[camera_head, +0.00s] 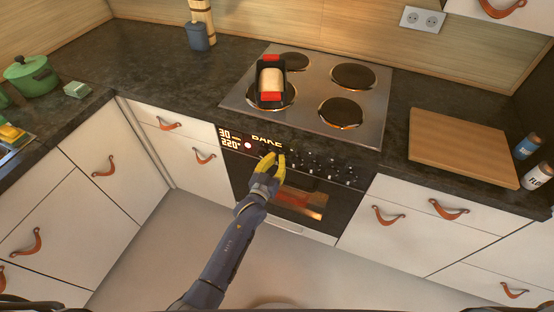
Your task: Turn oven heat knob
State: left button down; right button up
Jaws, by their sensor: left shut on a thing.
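The oven (240,172) is set below the counter, with a black control panel. Its display (229,138) reads "30" and "220°", and the glowing word "BAKE" (266,140) shows beside it. Small knobs (318,167) run along the panel to the right. My left gripper (273,159), with yellow fingers, is at the panel below "BAKE". It is shut on a knob there, which the fingers mostly hide. I cannot read that knob's angle. My right gripper is not in view.
A steel hob (312,85) sits above the oven, with a red-handled loaf pan (271,94) on its front left burner. A wooden board (462,147) lies right of it. Drawers with leather pulls flank the oven. The floor in front is clear.

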pick_arm(q)
jog(key=c, duration=1.5)
grip_release()
jog(key=shift+o, duration=0.2)
jog(key=v, duration=1.2)
jog(key=shift+f, duration=0.1)
